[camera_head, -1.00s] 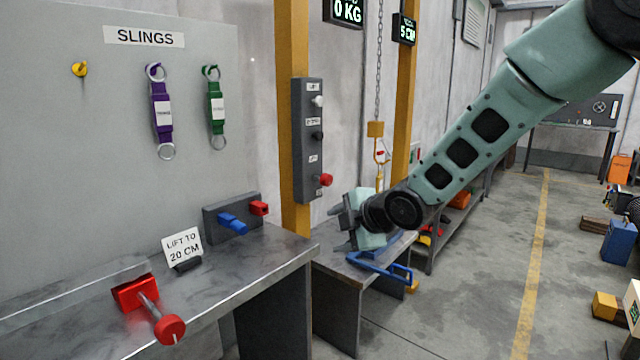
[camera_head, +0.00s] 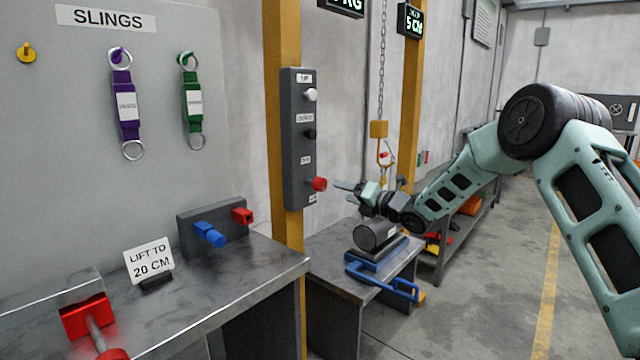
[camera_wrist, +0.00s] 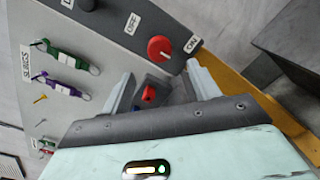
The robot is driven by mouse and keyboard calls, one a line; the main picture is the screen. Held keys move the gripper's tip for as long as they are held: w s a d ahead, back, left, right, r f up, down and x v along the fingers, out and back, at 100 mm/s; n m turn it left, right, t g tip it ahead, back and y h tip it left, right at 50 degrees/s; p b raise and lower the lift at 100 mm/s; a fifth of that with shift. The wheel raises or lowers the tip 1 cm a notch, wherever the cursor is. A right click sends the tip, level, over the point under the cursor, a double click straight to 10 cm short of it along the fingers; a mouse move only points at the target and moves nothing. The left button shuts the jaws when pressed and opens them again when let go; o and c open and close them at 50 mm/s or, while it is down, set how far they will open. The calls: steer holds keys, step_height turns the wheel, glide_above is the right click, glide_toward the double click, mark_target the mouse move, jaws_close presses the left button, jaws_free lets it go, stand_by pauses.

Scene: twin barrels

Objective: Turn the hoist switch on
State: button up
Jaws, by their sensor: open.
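The hoist switch is a red rotary knob (camera_head: 319,184) at the bottom of a dark grey control panel (camera_head: 298,145) on the yellow post. In the wrist view the red knob (camera_wrist: 160,48) sits between the OFF and ON labels, just beyond my fingertips. Its exact setting is hard to read. My gripper (camera_head: 347,191) is to the right of the knob, fingers pointing toward it, apart from it. In the wrist view my gripper (camera_wrist: 160,74) has its two fingers spread with nothing held between them.
A dark barrel (camera_head: 377,235) rests on a blue cradle on the lower bench under my gripper. A chain with a yellow hook block (camera_head: 379,129) hangs behind. A steel bench (camera_head: 225,275) is at front left, with purple (camera_head: 127,105) and green slings on the wall above.

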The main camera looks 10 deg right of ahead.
mark_target(323, 185)
steer(key=p+x, duration=0.1)
steer(key=x, duration=0.9)
steer(key=shift+w+a+p, duration=0.25)
steer(key=shift+p, duration=0.15)
steer(key=c, duration=1)
